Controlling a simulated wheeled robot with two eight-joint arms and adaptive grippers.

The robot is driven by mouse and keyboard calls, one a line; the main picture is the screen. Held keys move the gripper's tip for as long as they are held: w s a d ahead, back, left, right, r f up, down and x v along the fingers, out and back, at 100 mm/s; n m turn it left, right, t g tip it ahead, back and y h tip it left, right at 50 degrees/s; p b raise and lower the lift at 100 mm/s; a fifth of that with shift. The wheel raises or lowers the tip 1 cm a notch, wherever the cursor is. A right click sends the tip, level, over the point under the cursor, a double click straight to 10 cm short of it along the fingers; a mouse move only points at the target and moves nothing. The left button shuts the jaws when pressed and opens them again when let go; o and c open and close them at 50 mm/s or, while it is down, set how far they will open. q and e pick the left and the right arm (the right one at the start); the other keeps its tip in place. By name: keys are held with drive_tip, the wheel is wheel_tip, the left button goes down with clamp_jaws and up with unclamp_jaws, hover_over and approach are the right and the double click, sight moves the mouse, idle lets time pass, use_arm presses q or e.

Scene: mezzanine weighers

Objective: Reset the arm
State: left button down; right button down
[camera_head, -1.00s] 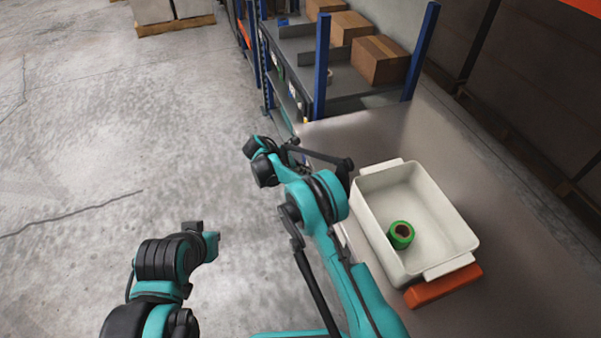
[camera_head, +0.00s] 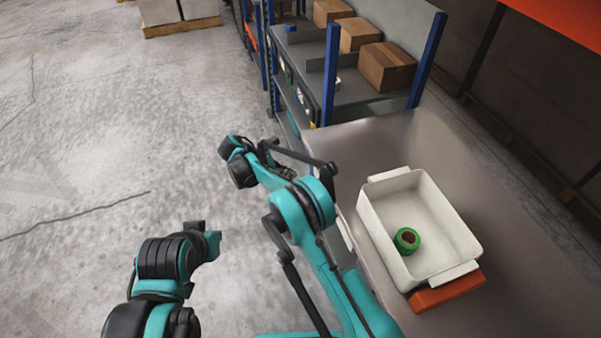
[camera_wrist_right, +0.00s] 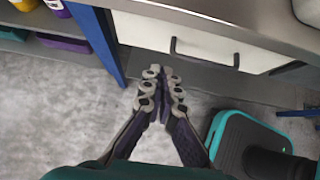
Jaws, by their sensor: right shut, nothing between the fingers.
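My right arm (camera_head: 305,205) is bent over the floor beside the left edge of the grey table (camera_head: 375,140). Its gripper (camera_head: 286,172) is small and partly hidden behind the arm links in the head view. In the right wrist view the gripper (camera_wrist_right: 163,78) shows clearly, fingers together and empty. It is above the floor, in front of a cream drawer front with a dark handle (camera_wrist_right: 205,55), and touches nothing. My left arm (camera_head: 165,265) is folded at the lower left; its gripper does not show.
A white tote (camera_head: 462,235) stands on the table with a green roll (camera_head: 407,240) inside and an orange object (camera_head: 447,291) at its near end. A blue-post shelf (camera_head: 330,75) holds cardboard boxes (camera_head: 387,67) at the back.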

drive_tip(key=s+d+r+m+y, duration=0.2)
drive_tip(key=s+d+r+m, duration=0.15)
drive_tip(key=r, duration=0.35)
drive_tip(key=s+d+r+m+t+y, duration=0.1)
drive_tip(key=s+d+r+m, duration=0.3)
drive_tip(key=r, duration=0.3)
drive_tip(key=s+d+r+m+y, duration=0.2)
drive_tip(key=s+d+r, duration=0.2)
drive_tip(key=d+r, duration=0.15)
drive_tip(key=s+d+m+t+y, duration=0.1)
drive_tip(key=s+d+m+t, duration=0.1)
drive_tip(key=s+m, duration=0.4)
drive_tip(key=s+d+m+t+y, duration=0.1)
drive_tip(key=s+m, duration=0.4)
drive_tip(key=s, duration=1.1)
drive_tip(key=shift+d+f+m+t+y, duration=0.25)
drive_tip(key=shift+d+m+t+y, duration=0.15)
drive_tip(key=shift+d+y, duration=0.5)
drive_tip(key=shift+d, duration=0.1)
